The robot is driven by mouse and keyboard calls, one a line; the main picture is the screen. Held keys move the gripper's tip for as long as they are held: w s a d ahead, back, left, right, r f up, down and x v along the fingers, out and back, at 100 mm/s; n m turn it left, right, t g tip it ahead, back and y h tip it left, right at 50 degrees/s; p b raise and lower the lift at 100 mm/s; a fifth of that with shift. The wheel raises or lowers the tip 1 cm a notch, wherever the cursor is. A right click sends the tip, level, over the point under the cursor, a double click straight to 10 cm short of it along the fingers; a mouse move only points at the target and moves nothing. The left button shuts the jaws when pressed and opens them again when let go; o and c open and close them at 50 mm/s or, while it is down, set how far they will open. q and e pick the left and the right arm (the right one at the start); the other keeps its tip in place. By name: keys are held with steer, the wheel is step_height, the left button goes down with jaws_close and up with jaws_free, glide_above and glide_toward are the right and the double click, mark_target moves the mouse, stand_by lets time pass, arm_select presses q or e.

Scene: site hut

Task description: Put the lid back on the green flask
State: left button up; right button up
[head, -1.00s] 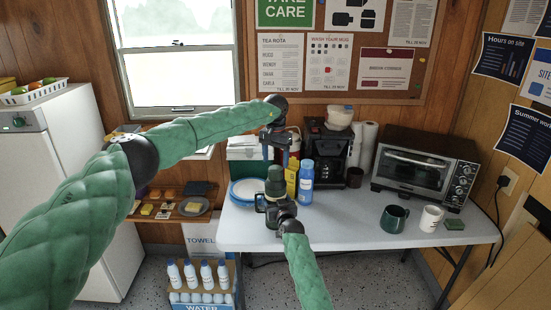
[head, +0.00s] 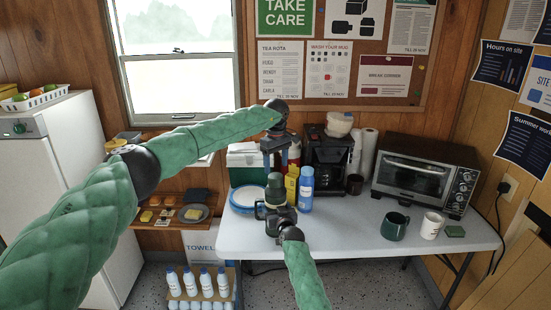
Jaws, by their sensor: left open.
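The green flask (head: 275,189) stands upright near the left end of the white table, with a dark green cap-like top (head: 275,179). I cannot tell whether this top is seated. My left gripper (head: 275,160) points down just above the flask, its fingers apart and nothing seen between them. My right gripper (head: 268,211) comes from the front and is around the lower flask body, hiding its base; it looks shut on it. No separate lid shows.
A blue bottle (head: 306,189) and a yellow container (head: 291,183) stand close to the flask's right. A plate with a blue rim (head: 240,203) lies left. The coffee maker (head: 327,157) is behind. The table's middle (head: 345,222) is clear; mugs (head: 394,226) stand right.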

mark_target(275, 175)
arm_select(q)
steer(key=n, duration=0.6)
steer(key=shift+r+n, duration=0.25)
steer(key=shift+n, duration=0.15)
steer(key=n, duration=0.6)
steer(key=shift+r+n, duration=0.25)
steer(key=shift+n, duration=0.15)
steer(key=n, duration=0.6)
steer(key=shift+r+n, duration=0.25)
steer(key=shift+n, duration=0.15)
steer(key=n, duration=0.4)
steer(key=shift+r, duration=0.15)
steer(key=shift+a+r+n, duration=0.1)
steer(key=shift+n, duration=1.6)
steer(key=shift+f, duration=4)
steer(key=shift+c, duration=0.3)
